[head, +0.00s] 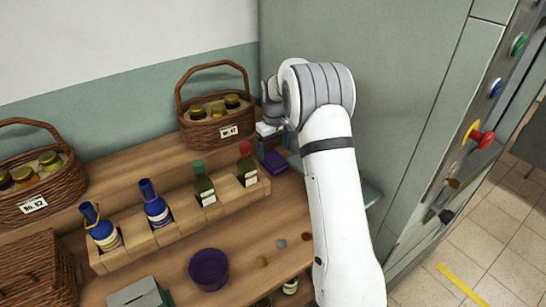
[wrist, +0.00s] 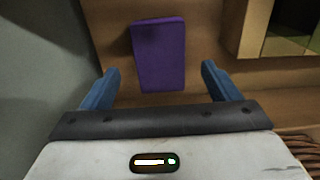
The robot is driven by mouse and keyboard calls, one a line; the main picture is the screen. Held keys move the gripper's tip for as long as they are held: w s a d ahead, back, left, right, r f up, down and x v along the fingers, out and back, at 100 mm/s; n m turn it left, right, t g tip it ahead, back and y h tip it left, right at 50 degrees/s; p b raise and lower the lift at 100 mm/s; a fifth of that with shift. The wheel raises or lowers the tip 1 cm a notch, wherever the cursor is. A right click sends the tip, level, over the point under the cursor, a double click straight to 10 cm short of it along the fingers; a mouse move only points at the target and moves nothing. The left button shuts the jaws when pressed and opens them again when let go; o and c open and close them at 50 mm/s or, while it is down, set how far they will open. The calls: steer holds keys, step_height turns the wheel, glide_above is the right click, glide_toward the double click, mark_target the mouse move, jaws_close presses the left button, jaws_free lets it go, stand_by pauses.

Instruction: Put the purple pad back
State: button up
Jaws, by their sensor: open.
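The purple pad (head: 272,161) lies on the wooden counter at the back right, just past the right end of the bottle rack. In the wrist view the purple pad (wrist: 158,55) is a flat rectangle, slightly tilted, lying beyond and between my blue fingertips. My gripper (wrist: 156,75) is open and empty, with a finger to each side of the pad's near end and apart from it. In the head view my gripper (head: 276,132) is partly hidden by my arm, close to the pad.
A wooden rack (head: 180,222) with several bottles stands left of the pad. A basket of jars (head: 180,115) stands behind it, with another basket (head: 68,190) at the left. A purple bowl (head: 209,270) sits in front. A grey-green cabinet wall (head: 400,70) is close on the right.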

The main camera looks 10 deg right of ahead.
mark_target(274, 159)
steer(key=s+r+m, duration=0.1)
steer(key=s+r, duration=0.7)
steer(key=r, duration=0.6)
steer(key=s+m+t, duration=0.2)
steer(key=s+m, duration=0.1)
steer(key=s, duration=2.7)
steer(key=shift+s+a+f+m+t+b, duration=0.15)
steer(key=shift+s+f+m+t+b, duration=0.15)
steer(key=shift+s+f+t, duration=0.1)
